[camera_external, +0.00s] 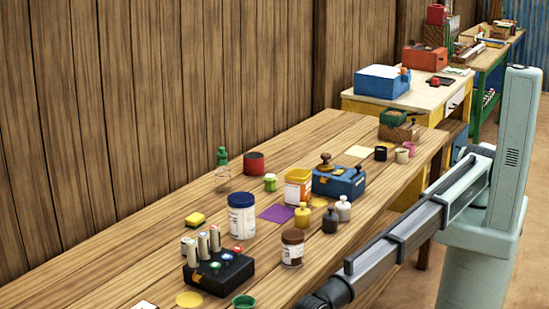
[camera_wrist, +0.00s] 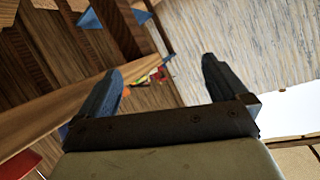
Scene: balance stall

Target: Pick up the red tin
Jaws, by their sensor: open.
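The red tin (camera_external: 253,162) is a short dark red cylinder. It stands on the wooden table toward the back, near the plank wall, to the right of a clear bottle with a green cap. My gripper's fingers are outside the external view or cut off at its bottom edge, where the dark end of my arm shows. In the wrist view my gripper (camera_wrist: 163,85) has its two dark fingers spread wide with nothing between them. The wrist view is tilted and does not show the tin, so the gripper is well apart from it.
The bottle (camera_external: 222,171), a green jar (camera_external: 270,183) and an orange-and-white tub (camera_external: 297,188) stand close around the tin. A blue box (camera_external: 339,182), a white jar with blue lid (camera_external: 241,217) and a black battery holder (camera_external: 218,273) stand nearer. The table's left back area is clear.

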